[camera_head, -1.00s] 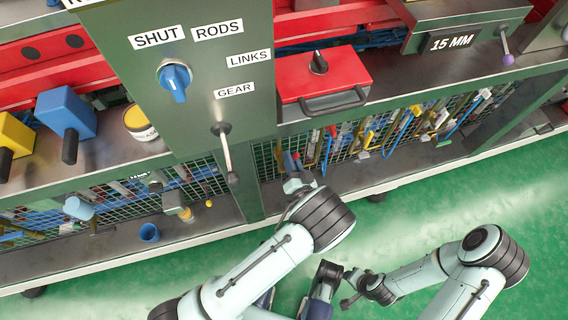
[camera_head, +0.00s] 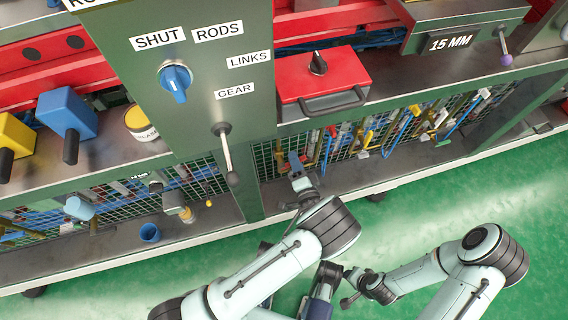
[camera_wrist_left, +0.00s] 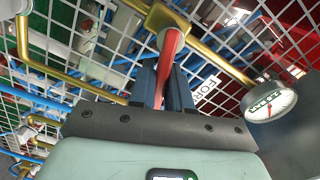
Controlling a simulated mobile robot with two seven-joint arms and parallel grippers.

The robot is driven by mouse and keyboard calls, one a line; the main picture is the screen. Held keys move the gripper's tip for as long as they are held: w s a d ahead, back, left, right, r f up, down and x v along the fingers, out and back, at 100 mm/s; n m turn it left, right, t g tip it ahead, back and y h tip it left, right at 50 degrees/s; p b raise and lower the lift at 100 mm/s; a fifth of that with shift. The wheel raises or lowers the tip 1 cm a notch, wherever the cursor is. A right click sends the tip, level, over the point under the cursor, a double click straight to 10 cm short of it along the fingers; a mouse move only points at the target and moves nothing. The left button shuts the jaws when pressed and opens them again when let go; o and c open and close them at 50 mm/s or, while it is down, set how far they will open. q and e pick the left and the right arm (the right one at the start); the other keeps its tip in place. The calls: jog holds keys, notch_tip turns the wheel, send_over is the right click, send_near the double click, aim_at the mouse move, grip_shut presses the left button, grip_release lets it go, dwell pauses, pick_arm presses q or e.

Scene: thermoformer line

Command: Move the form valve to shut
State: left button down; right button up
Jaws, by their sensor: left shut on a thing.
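The form valve shows in the left wrist view as a red lever handle (camera_wrist_left: 170,48) on a brass pipe fitting, in front of a wire mesh. A white label (camera_wrist_left: 207,86) beside it reads "FOR", the rest hidden. My left gripper (camera_wrist_left: 165,85) is shut on the red handle, one finger on each side. In the head view my left gripper (camera_head: 295,163) is at the mesh panel below the red box, and the handle is hard to make out there. My right gripper (camera_head: 350,286) is low in the head view, away from the panel; its jaws are unclear.
A round gauge (camera_wrist_left: 268,100) stands right of the handle in the wrist view. Brass and blue pipes run close by. In the head view a grey lever (camera_head: 227,155) hangs left of my left gripper, and a shelf edge (camera_head: 380,185) runs below the mesh. Green floor is clear in front.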

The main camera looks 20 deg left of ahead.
pick_arm(q)
jog(key=shift+f+m, duration=0.2)
jog(key=shift+m, duration=0.1)
jog(key=m, duration=0.1)
jog(key=f+m, duration=0.1)
jog(key=m, duration=0.1)
jog(key=shift+d, duration=0.15)
jog(key=c, duration=1)
grip_release()
